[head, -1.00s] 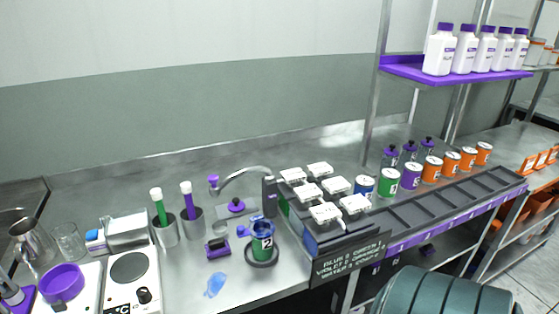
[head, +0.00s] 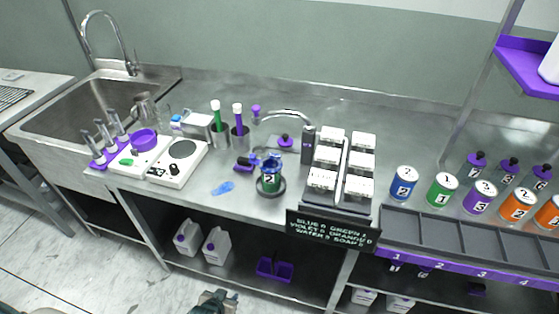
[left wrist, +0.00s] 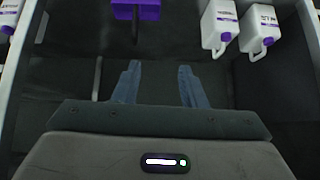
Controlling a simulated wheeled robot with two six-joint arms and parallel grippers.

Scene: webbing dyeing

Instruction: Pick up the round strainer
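I cannot pick out a round strainer with certainty. A round purple bowl-like piece (head: 144,138) sits on a white appliance on the left part of the steel counter; I cannot tell if it has mesh. My left gripper (head: 214,300) is low at the bottom edge of the head view, in front of the counter and below its top. In the left wrist view my left gripper (left wrist: 158,84) has its two fingers apart with nothing between them. My right gripper is not in view.
Sink (head: 90,95) at far left, hotplate (head: 180,160) beside the bowl. A can (head: 270,178) stands in a dark dish. White boxes (head: 322,180) and a dark sign (head: 330,232) are right of it. White jugs (head: 216,246) and a purple bin (head: 274,270) sit below.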

